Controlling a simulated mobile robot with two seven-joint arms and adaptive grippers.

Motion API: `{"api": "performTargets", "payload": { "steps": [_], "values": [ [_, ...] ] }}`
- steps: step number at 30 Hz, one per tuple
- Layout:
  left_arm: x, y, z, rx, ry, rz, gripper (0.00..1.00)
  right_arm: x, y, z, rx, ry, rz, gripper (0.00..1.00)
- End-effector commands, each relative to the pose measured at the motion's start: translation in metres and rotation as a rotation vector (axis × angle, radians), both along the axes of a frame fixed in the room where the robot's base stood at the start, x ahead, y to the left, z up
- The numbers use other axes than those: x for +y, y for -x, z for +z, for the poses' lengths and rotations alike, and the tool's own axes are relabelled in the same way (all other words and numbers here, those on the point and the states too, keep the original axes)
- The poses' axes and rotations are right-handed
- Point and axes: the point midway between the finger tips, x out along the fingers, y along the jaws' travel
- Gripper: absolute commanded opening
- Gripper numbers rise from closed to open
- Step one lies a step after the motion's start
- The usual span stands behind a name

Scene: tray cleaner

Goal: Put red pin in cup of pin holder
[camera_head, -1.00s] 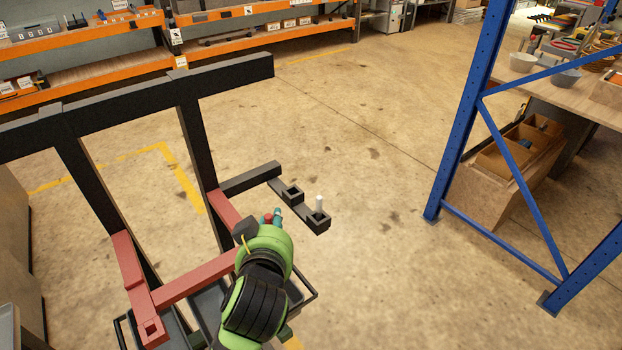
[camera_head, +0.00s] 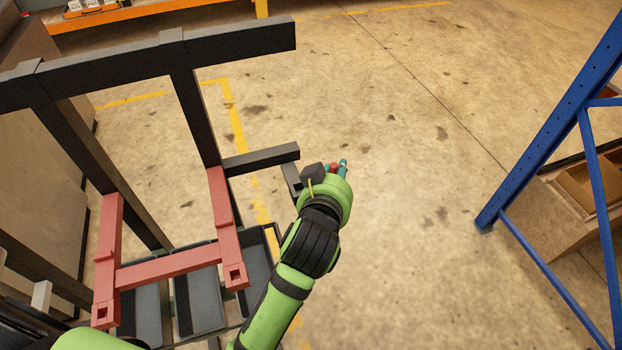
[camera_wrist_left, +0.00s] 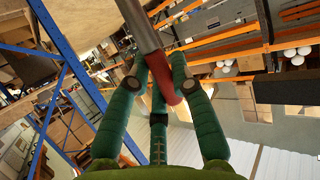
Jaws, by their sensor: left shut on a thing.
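My left gripper (camera_head: 339,167) is at the middle of the head view, beside the black frame's right-hand arm. In the left wrist view its green fingers (camera_wrist_left: 155,73) are shut around the red pin (camera_wrist_left: 159,83). A grey shaft (camera_wrist_left: 139,24) runs up from the red part. A little red of the pin shows between the fingers in the head view (camera_head: 332,167). A black bracket (camera_head: 291,179), apparently the pin holder, is mostly hidden behind my gripper, and its cups cannot be seen. My right gripper is not in view.
A black frame (camera_head: 120,63) with red bars (camera_head: 168,266) stands on the left. The red bars end in square sockets. Grey trays (camera_head: 197,301) lie below. A blue rack (camera_head: 548,130) stands at the right. Open floor lies between the rack and my gripper.

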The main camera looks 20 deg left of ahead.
Motion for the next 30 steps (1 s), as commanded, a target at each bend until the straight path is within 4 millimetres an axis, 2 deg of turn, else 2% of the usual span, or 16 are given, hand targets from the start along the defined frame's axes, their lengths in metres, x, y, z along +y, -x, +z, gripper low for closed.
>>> {"api": "performTargets", "payload": {
  "steps": [7, 12, 15, 20, 27, 30],
  "values": [
    [0.045, -0.034, -0.03, 0.001, -0.012, 0.002, 0.0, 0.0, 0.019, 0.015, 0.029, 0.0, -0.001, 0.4],
    [0.072, -0.055, -0.05, 0.0, -0.006, 0.002, 0.0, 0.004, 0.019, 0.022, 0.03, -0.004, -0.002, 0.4],
    [0.081, -0.062, -0.059, 0.001, -0.004, 0.001, 0.0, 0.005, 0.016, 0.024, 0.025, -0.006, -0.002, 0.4],
    [0.086, -0.066, -0.068, 0.002, 0.0, 0.001, 0.0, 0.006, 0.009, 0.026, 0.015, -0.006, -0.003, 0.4],
    [0.085, -0.065, -0.101, 0.002, -0.001, 0.001, 0.0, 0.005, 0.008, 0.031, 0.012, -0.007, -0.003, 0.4],
    [0.085, -0.066, -0.104, -0.001, 0.0, -0.001, 0.0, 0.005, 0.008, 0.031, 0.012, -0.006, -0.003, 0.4]
  ]
}}
